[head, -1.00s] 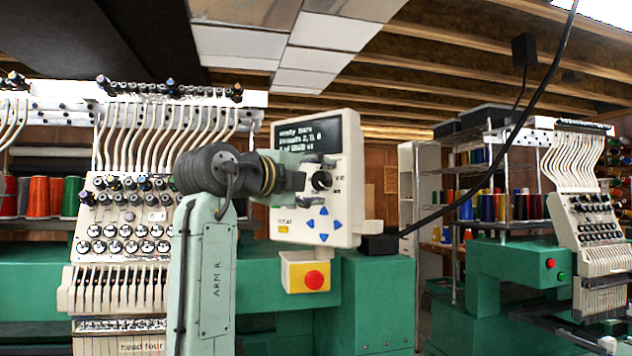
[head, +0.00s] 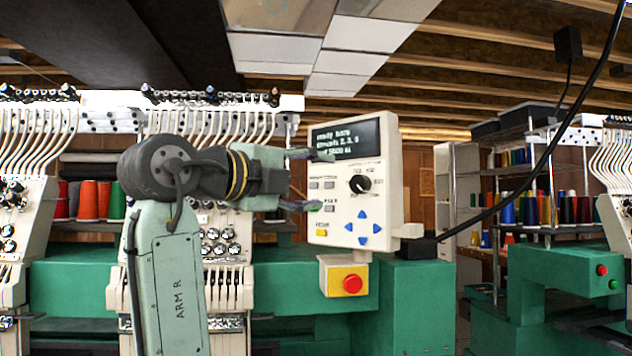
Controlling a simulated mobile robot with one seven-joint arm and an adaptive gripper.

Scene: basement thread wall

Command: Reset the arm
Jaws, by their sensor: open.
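My arm (head: 175,280), marked "ARM R", stands upright at the left of centre in the head view and bends right at its dark joint. My gripper (head: 318,180) points right, with its two fingers apart, one above the other. Nothing shows between them. The fingertips are at the left side of the cream control panel (head: 384,218), overlapping its edge in the picture; I cannot tell whether they touch it. The panel has a dark screen (head: 344,139), a black knob (head: 360,184), blue arrow buttons (head: 362,228) and a yellow button (head: 321,233).
A red stop button (head: 352,284) sits on a box below the panel. A green embroidery machine (head: 415,310) fills the middle, with needle heads behind my arm. A black cable (head: 520,170) hangs across the right. Thread shelves (head: 520,205) stand behind.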

